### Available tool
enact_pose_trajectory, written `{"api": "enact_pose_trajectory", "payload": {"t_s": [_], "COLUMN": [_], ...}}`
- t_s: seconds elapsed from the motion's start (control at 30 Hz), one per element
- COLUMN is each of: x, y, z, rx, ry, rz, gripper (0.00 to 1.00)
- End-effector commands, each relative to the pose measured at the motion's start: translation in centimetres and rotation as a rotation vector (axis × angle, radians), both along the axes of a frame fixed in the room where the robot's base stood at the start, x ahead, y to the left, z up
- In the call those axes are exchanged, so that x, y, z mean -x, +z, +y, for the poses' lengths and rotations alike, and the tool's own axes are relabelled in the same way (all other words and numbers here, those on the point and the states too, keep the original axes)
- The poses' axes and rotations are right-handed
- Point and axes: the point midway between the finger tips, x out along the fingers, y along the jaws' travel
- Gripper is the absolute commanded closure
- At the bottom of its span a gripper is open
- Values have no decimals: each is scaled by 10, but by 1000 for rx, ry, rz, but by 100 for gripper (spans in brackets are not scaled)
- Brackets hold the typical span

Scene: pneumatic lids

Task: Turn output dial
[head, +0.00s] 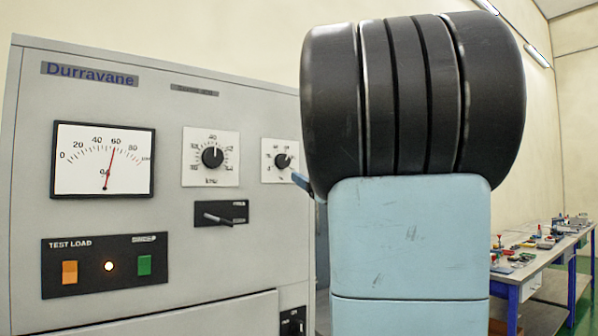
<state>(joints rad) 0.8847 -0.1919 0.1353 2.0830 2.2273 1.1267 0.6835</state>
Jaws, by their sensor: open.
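Two round black dials sit on white scale plates on a grey cabinet (262,115) in the head view. The larger dial (212,157) is right of the meter, its white mark pointing roughly up. The smaller dial (283,161) is further right, close to the large dark shape. I cannot read which one is the output dial. A needle meter (104,161) at left has its red needle near 60. My gripper is not clearly seen; a small blue piece (302,182) sticks out beside the smaller dial, and I cannot tell what it belongs to.
A black lever switch (220,213) sits below the larger dial. The test load panel (100,265) has an orange button, a lit lamp and a green button. My dark, ribbed and light blue arm blocks the centre right. A bench (527,278) with small items stands far right.

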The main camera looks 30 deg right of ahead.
Motion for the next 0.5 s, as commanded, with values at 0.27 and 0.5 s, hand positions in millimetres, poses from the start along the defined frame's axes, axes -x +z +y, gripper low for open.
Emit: {"api": "enact_pose_trajectory", "payload": {"t_s": [0.27, 0.5], "x": [25, 28], "y": [-11, -12], "z": [-3, -4], "rx": [-1, -1], "ry": [1, 0], "rz": [0, 0], "gripper": [31, 31]}}
